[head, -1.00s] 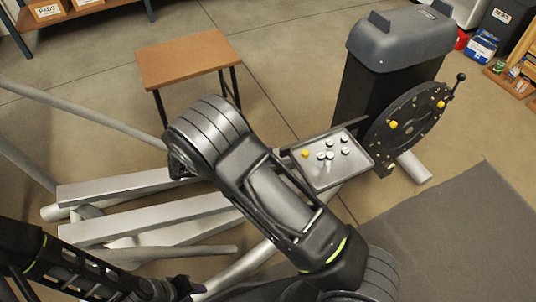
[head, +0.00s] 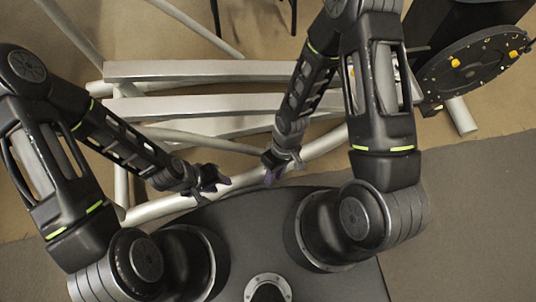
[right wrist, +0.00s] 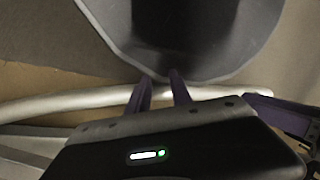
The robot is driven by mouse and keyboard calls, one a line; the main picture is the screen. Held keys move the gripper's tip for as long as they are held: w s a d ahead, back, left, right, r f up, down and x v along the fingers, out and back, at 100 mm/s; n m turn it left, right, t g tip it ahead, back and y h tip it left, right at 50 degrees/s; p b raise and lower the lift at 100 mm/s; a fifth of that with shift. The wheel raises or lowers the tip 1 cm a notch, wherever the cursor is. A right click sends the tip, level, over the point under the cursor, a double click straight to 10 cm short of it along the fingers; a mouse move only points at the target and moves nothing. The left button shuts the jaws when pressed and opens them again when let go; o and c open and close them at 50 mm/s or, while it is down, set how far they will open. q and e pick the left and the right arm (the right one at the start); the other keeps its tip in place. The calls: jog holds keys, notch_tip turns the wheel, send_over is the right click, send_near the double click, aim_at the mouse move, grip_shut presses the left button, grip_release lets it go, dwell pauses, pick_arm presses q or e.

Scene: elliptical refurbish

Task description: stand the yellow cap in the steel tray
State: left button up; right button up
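In the head view my right arm covers nearly all of the steel tray; only a grey sliver of the tray (head: 417,90) shows beside the arm. No yellow cap can be made out in the tray now. Two yellow pieces, one left (head: 455,62) and one right (head: 514,54), sit on the dark disc. My right gripper (head: 272,174) hangs low near the front of my base, far from the tray. In the right wrist view its purple fingers (right wrist: 160,82) are apart with nothing between them. My left gripper (head: 218,184) is close by on the left; its finger gap is unclear.
The dark round disc (head: 475,68) stands upright at the right, above a pale foot tube (head: 460,115). Long silver frame rails (head: 200,103) run across in front of my arms. A grey mat (head: 465,200) covers the right floor, clear of objects.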

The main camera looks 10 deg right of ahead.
jog(key=m+t, duration=0.1)
jog(key=m, duration=0.1)
jog(key=a+r+m+t+y, duration=0.1)
jog(key=m, duration=0.1)
jog(key=a+m+t, duration=0.1)
jog(key=m, duration=0.2)
jog(key=shift+w+r+t+y, duration=0.3)
jog(key=shift+w+r, duration=0.05)
jog(key=shift+r, duration=0.05)
